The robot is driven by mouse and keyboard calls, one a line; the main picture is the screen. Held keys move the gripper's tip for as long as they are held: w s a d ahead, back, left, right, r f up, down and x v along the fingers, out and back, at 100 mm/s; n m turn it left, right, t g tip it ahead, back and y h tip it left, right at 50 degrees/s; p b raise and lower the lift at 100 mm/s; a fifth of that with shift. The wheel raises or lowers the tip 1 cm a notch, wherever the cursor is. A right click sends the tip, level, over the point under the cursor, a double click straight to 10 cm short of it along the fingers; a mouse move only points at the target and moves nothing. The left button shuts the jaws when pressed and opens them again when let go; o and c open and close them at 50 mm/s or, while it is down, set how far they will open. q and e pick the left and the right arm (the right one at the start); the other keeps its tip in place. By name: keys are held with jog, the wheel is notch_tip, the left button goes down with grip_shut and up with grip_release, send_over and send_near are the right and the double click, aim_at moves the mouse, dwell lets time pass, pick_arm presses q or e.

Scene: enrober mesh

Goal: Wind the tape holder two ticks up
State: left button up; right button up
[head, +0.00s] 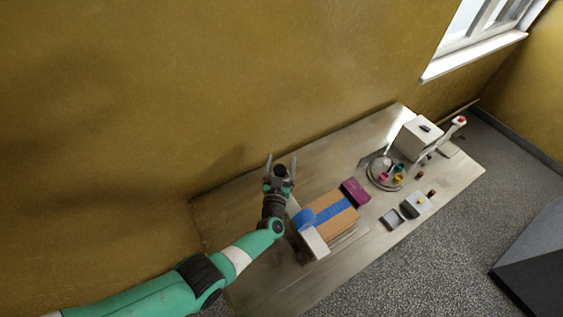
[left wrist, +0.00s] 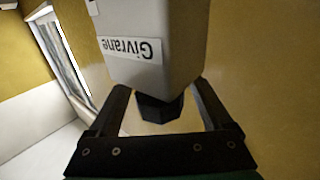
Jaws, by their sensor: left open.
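My left gripper (head: 280,160) is open, at the back edge of the table near the wall. In the left wrist view its two dark fingers (left wrist: 160,105) stand either side of a dark, faceted knob (left wrist: 160,108). The knob sits under a pale grey housing (left wrist: 165,70) with an upside-down "Givrane" label. I cannot tell whether the fingers touch the knob. In the head view a blue tape roll (head: 304,218) sits at the left end of a brown box (head: 335,222) with a blue strip. I cannot tell which part is the tape holder. My right gripper is not in view.
A white block (head: 314,243) stands at the box's front left corner. A purple box (head: 355,191), a round tray (head: 371,177) with coloured cups, a grey tray (head: 392,219) and a white box (head: 418,137) stand to the right. The table's left end (head: 218,215) is clear.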

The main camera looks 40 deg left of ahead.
aim_at(280, 175)
pick_arm(q)
jog(key=shift+s+d+r+p, duration=0.1)
jog(key=shift+s+d+p, duration=0.2)
jog(key=shift+p, duration=0.1)
jog(key=p+v, duration=0.4)
jog(key=v, duration=0.6)
jog(key=shift+s+d, duration=0.2)
jog(key=shift+s, duration=0.15)
jog(key=shift+a, duration=0.1)
